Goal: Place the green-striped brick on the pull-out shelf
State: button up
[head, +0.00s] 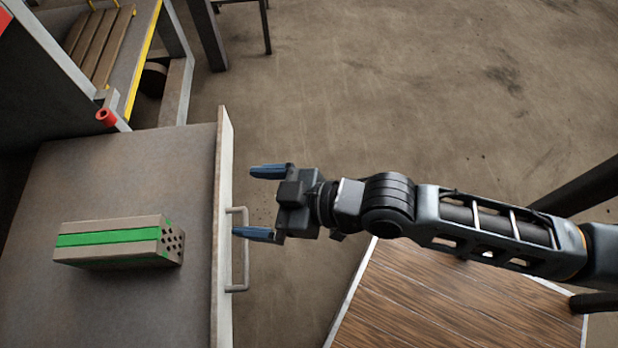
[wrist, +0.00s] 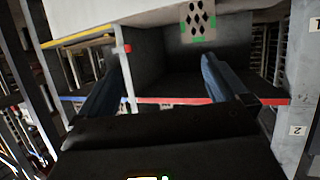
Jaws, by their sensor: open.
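The green-striped brick (head: 110,243) is a grey-brown block with a green band and holes in its right end. It lies on the grey pull-out shelf (head: 150,180), toward the shelf's front part. My gripper (head: 245,202) is open and empty, with blue fingers, to the right of the brick and beside the shelf's front panel and handle (head: 240,250). It is apart from the brick. In the wrist view the brick's holed end (wrist: 198,20) shows at the top, beyond the fingers.
A rack with wooden slats and a yellow edge (head: 150,55) stands at the upper left. A red knob (head: 106,117) sits on its post by the shelf. A wooden tabletop (head: 440,300) lies under my arm at the lower right. The concrete floor (head: 400,80) beyond is largely clear.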

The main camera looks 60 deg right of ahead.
jog(key=s+d+r+m+t+h, duration=0.1)
jog(key=s+d+r+m+h, duration=0.1)
jog(key=s+r, duration=0.3)
jog(key=s+d+r+m+h, duration=0.1)
jog(key=s+r, duration=0.4)
jog(key=s, duration=0.8)
jog(key=shift+d+m+t+h, duration=0.4)
jog(key=shift+d+h, duration=0.1)
jog(key=shift+d, duration=0.25)
jog(key=shift+s, duration=0.1)
